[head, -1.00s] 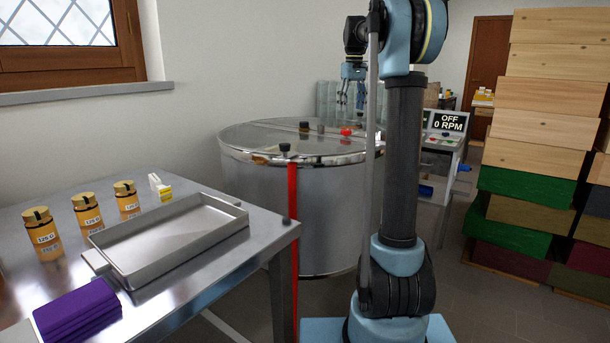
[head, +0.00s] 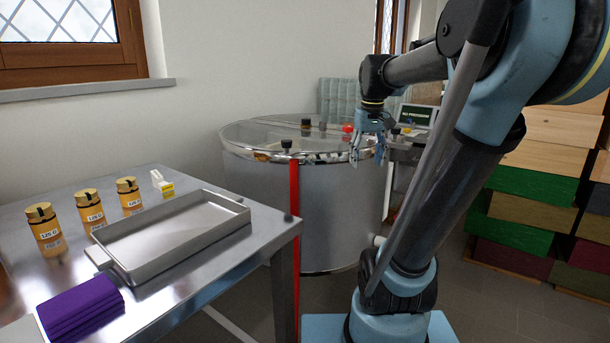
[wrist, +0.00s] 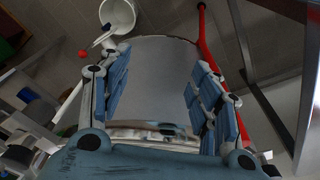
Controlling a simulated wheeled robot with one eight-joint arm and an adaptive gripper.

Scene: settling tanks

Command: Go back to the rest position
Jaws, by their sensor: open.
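My gripper (head: 371,148) hangs at the end of my arm in the head view, fingers pointing down. It is beside the right front rim of the round steel tank (head: 330,205). In the wrist view my gripper (wrist: 158,100) has its two blue fingers spread wide apart, with nothing between them. The tank's grey wall (wrist: 158,62) shows behind the gap between the fingers. Whether the fingers touch the tank's rim I cannot tell.
A steel table (head: 200,285) at left holds a metal tray (head: 175,235), amber jars (head: 90,209) and a folded purple cloth (head: 80,305). Stacked wooden boxes (head: 530,180) stand at right. A white bucket (wrist: 117,17) shows in the wrist view.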

